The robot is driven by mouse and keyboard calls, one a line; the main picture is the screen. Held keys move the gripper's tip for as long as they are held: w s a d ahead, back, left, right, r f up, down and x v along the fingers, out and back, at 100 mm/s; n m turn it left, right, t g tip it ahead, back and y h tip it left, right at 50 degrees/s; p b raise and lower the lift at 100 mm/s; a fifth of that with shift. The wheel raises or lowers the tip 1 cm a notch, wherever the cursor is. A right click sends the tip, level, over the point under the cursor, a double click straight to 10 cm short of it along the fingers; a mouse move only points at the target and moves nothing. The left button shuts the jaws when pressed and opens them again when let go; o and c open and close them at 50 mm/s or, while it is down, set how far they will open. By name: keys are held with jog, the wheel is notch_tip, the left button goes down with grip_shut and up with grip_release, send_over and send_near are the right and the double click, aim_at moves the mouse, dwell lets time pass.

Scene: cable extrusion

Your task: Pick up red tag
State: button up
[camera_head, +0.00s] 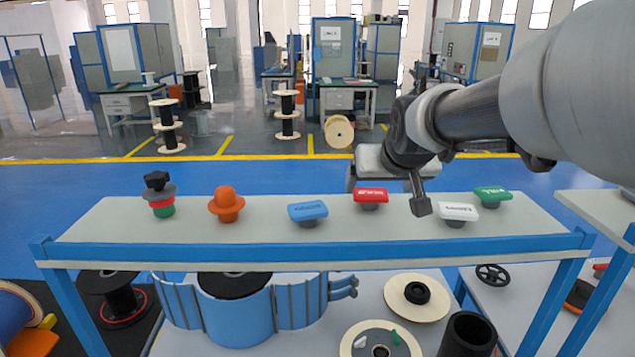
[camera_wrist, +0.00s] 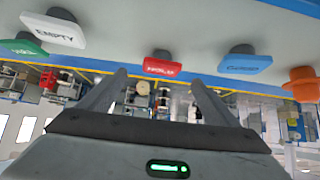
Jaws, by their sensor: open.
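The red tag (camera_head: 370,196) stands upright on the long shelf (camera_head: 120,222), right of its middle, between a blue tag (camera_head: 307,211) and a white tag (camera_head: 457,211). My gripper (camera_head: 386,196) is open and empty near the red tag. One dark finger shows to the tag's right, and the gripper body is behind it in the head view. In the wrist view the red tag (camera_wrist: 163,67) appears upside down, between the lines of my two spread fingertips (camera_wrist: 158,78) and just beyond them. No contact shows.
A green tag (camera_head: 493,196) stands at the right. An orange knob-like piece (camera_head: 227,205) and a stacked black, red and green piece (camera_head: 160,196) stand at the left. Bare shelf shows between the pieces. Spools (camera_head: 416,296) lie on the lower level.

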aim_at(370, 193)
jog(key=x, duration=0.9)
jog(key=shift+w+a, duration=0.1)
jog(key=shift+w, duration=0.15)
jog(key=shift+r, duration=0.1)
jog(key=c, duration=1.1)
